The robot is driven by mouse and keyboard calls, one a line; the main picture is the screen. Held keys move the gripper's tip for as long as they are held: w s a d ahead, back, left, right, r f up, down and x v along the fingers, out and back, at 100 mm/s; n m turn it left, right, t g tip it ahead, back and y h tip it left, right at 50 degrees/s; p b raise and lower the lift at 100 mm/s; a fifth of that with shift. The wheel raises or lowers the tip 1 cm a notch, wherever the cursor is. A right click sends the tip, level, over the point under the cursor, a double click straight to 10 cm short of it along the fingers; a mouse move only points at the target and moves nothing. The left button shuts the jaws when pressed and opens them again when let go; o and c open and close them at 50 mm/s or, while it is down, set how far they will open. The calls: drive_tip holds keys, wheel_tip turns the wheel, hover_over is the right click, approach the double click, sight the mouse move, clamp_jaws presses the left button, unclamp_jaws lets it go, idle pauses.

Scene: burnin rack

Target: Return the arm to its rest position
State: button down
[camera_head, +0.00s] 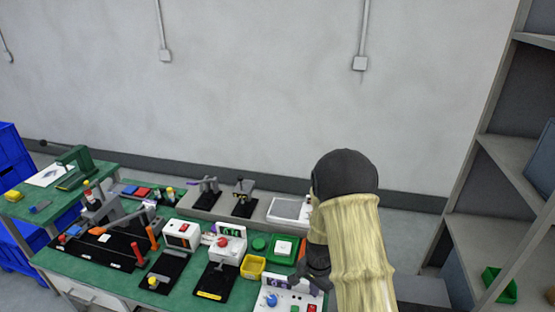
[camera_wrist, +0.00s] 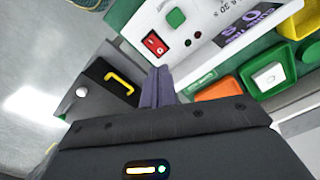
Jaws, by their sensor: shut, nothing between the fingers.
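My gripper (camera_wrist: 158,88) shows in the wrist view, with its two dark fingers together and nothing between them. It is above the bench near a white device with a red rocker switch (camera_wrist: 155,43), a green button and a purple display. In the head view my arm reaches over the right part of the green workbench (camera_head: 130,268), and its pale covering hides part of the bench behind it. The fingertips cannot be made out in the head view.
A white control panel (camera_head: 287,300) with knobs stands at the bench's front right. Grey shelves (camera_head: 480,235) stand at the right, blue crates (camera_head: 12,165) at the far left.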

drive_tip(key=s+r+n+t, duration=0.1)
drive_tip(key=s+r+n, duration=0.3)
drive_tip(key=s+r, duration=0.3)
drive_tip(key=s+r+n+t, duration=0.1)
drive_tip(key=s+r+n, duration=0.4)
drive_tip(key=r, duration=0.7)
drive_tip(key=shift+s+r+n+t, duration=0.15)
drive_tip(key=shift+s+n+t, duration=0.15)
drive_tip(key=shift+s, duration=0.9)
